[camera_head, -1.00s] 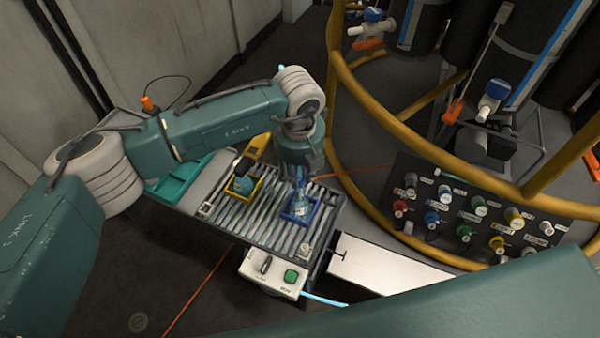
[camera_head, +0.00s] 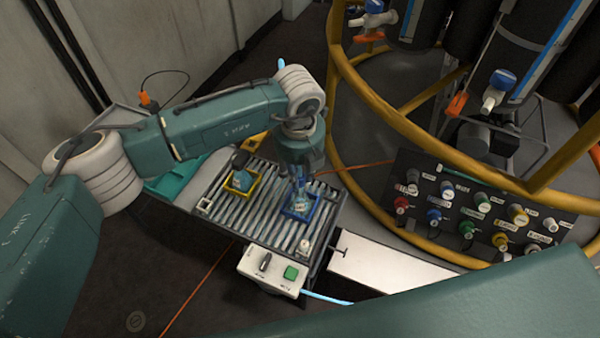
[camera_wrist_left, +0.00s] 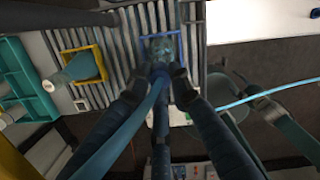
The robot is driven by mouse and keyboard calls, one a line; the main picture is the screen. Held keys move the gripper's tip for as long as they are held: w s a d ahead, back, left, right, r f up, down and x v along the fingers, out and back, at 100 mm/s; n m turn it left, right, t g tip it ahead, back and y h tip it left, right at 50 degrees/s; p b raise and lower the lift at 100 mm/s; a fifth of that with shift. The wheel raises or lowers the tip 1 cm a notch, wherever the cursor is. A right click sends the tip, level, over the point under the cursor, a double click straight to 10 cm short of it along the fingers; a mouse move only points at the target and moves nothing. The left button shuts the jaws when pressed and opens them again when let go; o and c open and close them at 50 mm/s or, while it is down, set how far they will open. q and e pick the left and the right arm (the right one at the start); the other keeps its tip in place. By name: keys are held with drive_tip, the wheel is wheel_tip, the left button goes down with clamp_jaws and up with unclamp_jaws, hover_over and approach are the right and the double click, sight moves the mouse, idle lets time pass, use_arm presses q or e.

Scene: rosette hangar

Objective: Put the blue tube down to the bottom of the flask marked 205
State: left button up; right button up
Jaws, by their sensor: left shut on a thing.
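My left gripper (camera_head: 300,180) points down over the flask in the blue frame (camera_head: 286,213) on the slatted rack. In the left wrist view its fingers (camera_wrist_left: 160,76) are shut on the blue tube (camera_wrist_left: 130,124), which runs between them toward the flask mouth. The flask (camera_wrist_left: 160,48) sits in the blue frame, its mouth partly hidden by fingers and tube. I cannot tell how deep the tube end is. A second flask (camera_wrist_left: 82,67) sits in a yellow frame (camera_head: 227,188) to the left. I cannot read the number on either flask. My right gripper is out of view.
A white control box (camera_head: 272,268) with a green button is at the rack's front. A teal tray (camera_wrist_left: 20,80) stands at its left. Yellow railing (camera_head: 395,125) and a panel of coloured knobs (camera_head: 470,215) stand to the right. A white surface (camera_head: 385,262) lies front right.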

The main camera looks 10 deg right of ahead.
use_arm(q)
drive_tip(key=o, duration=1.5)
drive_tip(key=shift+f, duration=0.1)
drive_tip(key=shift+o, duration=0.2)
drive_tip(key=shift+r+p, duration=1.5)
drive_tip(key=shift+r, duration=1.55)
